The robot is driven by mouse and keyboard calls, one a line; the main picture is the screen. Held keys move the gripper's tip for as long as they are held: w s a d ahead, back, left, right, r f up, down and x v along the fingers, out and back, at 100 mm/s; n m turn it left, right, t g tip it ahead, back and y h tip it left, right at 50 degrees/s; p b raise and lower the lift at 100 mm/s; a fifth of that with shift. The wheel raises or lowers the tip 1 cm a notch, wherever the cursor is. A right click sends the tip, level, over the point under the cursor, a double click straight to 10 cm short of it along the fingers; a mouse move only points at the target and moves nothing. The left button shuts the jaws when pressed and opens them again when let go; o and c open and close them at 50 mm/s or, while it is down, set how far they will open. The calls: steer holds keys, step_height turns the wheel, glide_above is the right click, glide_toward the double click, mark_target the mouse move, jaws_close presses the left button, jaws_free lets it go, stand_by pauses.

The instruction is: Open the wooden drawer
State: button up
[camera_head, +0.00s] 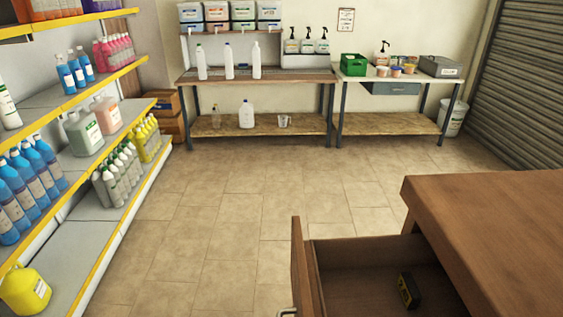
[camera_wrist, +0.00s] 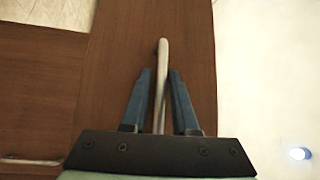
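The wooden drawer (camera_head: 342,252) is pulled well out from the brown wooden cabinet (camera_head: 492,222). Its front panel stands upright on the left, and the inside is visible. A black and yellow object (camera_head: 407,291) lies in it. A bit of metal handle (camera_head: 288,312) shows at the bottom edge of the head view. In the wrist view, my gripper (camera_wrist: 160,72) has its two blue fingers close on both sides of the metal handle (camera_wrist: 162,50), in front of the drawer front (camera_wrist: 190,40). The fingers appear shut on the bar. My gripper is outside the head view.
Another handle (camera_wrist: 32,160) shows on a wooden face at lower left in the wrist view. A shelf rack (camera_head: 105,185) with bottles stands on the left. Workbenches (camera_head: 265,76) stand along the back wall. The tiled floor (camera_head: 225,215) between is clear.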

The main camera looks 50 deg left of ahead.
steer(key=s+d+f+b, duration=0.1)
steer(key=s+b, duration=0.1)
steer(key=s, duration=1)
steer(key=shift+s+d+f, duration=0.3)
steer(key=shift+s+d, duration=0.05)
steer(key=shift+s, duration=0.05)
